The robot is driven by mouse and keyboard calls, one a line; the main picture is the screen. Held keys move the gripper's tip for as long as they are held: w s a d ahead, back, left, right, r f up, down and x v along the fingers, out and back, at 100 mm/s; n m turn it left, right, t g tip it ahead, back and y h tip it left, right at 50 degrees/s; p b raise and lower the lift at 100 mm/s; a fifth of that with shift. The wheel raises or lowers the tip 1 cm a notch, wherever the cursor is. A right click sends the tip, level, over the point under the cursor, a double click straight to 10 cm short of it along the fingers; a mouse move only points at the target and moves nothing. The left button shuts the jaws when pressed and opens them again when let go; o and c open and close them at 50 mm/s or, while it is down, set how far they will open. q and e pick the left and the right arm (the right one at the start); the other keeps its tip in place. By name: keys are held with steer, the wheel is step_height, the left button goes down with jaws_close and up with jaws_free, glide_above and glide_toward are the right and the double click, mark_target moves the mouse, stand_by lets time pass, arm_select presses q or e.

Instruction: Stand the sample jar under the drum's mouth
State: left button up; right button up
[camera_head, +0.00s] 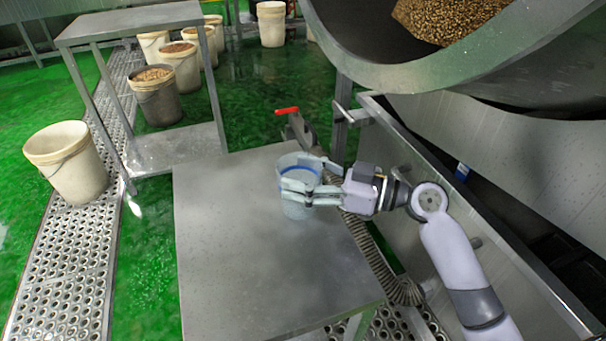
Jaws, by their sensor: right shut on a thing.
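The sample jar (295,208) is a clear, pale blue-grey container with a blue band near its top. It is upright at the right part of the metal table (235,270). I cannot tell whether its base touches the tabletop. My right gripper (298,186) comes in from the right and is shut on the jar, one finger along each side. The drum's mouth (460,78) is a wide steel rim at the upper right, with brown granular material (445,18) inside. The jar is to the left of and lower than the rim. My left gripper is not in view.
A red-handled lever (287,111) stands behind the table. A ribbed hose (375,262) runs along its right side. A second metal table (130,20) and several buckets (68,165) stand at the left and back. The table's front left is clear.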

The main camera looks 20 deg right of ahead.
steer(key=o, duration=0.9)
steer(key=shift+c, duration=0.2)
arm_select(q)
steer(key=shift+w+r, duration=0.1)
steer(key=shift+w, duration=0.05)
arm_select(e)
steer(key=o, duration=0.3)
steer(key=shift+o, duration=0.2)
steer(key=shift+d, duration=0.15)
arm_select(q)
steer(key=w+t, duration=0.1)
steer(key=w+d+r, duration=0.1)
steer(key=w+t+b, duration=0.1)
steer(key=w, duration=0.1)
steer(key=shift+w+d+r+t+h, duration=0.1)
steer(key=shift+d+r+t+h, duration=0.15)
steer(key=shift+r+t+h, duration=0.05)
arm_select(e)
steer(key=v, duration=1.1)
steer(key=shift+s+d, duration=0.25)
steer(key=shift+d, duration=0.05)
